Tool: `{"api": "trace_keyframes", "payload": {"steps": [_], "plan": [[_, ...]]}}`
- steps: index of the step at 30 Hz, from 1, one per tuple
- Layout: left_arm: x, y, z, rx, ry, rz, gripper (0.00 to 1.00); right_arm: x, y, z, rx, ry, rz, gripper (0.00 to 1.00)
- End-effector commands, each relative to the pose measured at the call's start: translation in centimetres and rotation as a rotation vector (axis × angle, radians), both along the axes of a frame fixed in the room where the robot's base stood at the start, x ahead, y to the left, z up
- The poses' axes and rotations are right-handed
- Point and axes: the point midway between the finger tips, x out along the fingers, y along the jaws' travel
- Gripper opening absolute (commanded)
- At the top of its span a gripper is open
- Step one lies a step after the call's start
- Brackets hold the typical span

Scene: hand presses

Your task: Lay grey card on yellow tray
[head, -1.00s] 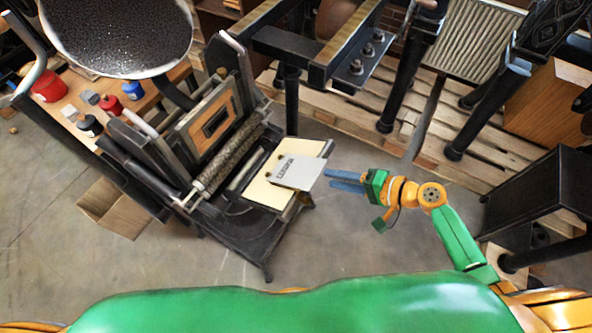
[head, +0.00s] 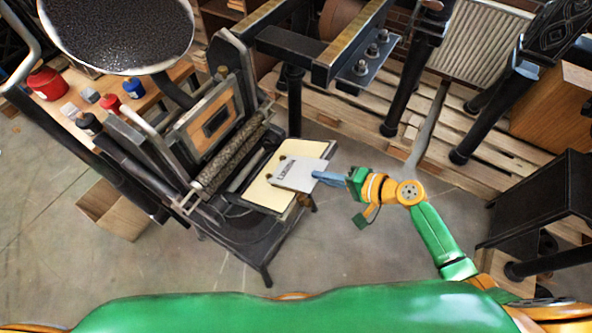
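The grey card (head: 299,175) with dark lettering lies over the right-hand part of the yellow tray (head: 262,195), which sits at the front of the hand press. The card looks roughly level. I cannot tell whether its underside touches the tray. My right gripper (head: 318,176) comes in from the right, its blue-grey fingers close together at the card's right edge, and it appears shut on that edge. The fingertips cover a little of the card. My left gripper is not in view.
The press's roller (head: 231,157) and upright frame stand left of the tray. A round dark ink disc (head: 118,32) is at upper left. Red and blue pots stand on a wooden bench behind. A cardboard box (head: 112,208) is on the floor. Open floor lies in front.

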Motion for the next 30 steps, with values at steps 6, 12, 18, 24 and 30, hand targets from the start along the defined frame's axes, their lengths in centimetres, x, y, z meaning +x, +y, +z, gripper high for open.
{"api": "trace_keyframes", "payload": {"steps": [6,12,18,24,30], "plan": [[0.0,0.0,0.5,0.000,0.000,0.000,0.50,-0.4,-0.6,0.5,-0.001,0.000,-0.001,0.00],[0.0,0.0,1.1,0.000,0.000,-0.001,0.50,-1.1,-1.7,1.2,-0.001,0.001,-0.001,0.00],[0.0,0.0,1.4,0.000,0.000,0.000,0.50,-1.5,-2.3,1.6,0.000,-0.001,0.000,0.00],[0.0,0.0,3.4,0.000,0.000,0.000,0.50,-2.1,-3.1,3.7,-0.002,0.001,0.000,0.00],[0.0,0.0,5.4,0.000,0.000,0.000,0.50,-2.9,-4.3,6.0,-0.002,0.001,0.000,0.00]]}}
